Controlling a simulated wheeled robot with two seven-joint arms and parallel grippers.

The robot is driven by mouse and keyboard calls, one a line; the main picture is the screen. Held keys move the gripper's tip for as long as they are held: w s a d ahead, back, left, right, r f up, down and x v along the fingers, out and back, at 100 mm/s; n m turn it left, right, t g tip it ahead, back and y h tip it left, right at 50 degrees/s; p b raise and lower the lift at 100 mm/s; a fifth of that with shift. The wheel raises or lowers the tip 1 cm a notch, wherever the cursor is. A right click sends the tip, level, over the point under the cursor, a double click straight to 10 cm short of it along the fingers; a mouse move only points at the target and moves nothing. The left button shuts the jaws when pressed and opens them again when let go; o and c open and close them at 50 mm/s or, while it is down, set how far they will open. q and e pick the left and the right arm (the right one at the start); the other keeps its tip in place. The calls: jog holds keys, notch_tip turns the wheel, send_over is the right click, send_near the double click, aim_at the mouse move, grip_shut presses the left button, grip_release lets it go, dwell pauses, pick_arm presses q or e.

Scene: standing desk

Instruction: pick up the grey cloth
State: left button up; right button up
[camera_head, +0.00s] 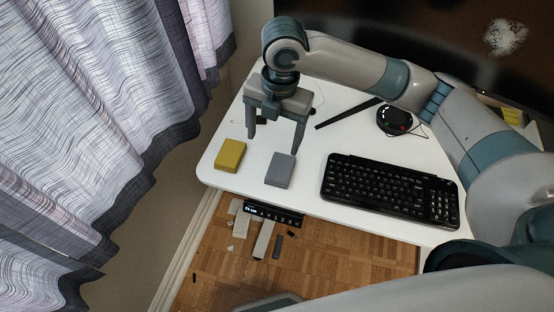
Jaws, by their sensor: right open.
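The grey cloth (280,170) is a small folded block lying flat on the white desk, left of the keyboard. My right gripper (274,143) is above the desk with its two fingers pointing down, spread apart and empty. Its right fingertip shows just above the far edge of the grey cloth in the picture; I cannot tell the exact height gap. My left gripper is not in view.
A yellow block (230,155) lies left of the grey cloth. Curtains (90,110) hang at left.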

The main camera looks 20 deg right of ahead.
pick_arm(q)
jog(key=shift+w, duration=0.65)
pick_arm(e)
jog(key=shift+w+d+r+n+h, duration=0.25)
jog(key=shift+w+d+r+n, duration=0.1)
jog(key=shift+d+r, duration=0.25)
jog(key=shift+w+d+r+n+h, duration=0.25)
jog(key=shift+w+d+r, duration=0.05)
jog(key=shift+d+r, duration=0.3)
jog(key=p, duration=0.2)
send_over(281, 168)
jog(key=f, duration=1.2)
jog(key=shift+w, duration=0.2)
jog(key=shift+f, duration=0.6)
notch_tip(281, 168, down, 4)
jog(key=shift+s+f+p, duration=0.1)
jog(key=shift+f+p, duration=0.05)
jog(key=shift+p, duration=0.45)
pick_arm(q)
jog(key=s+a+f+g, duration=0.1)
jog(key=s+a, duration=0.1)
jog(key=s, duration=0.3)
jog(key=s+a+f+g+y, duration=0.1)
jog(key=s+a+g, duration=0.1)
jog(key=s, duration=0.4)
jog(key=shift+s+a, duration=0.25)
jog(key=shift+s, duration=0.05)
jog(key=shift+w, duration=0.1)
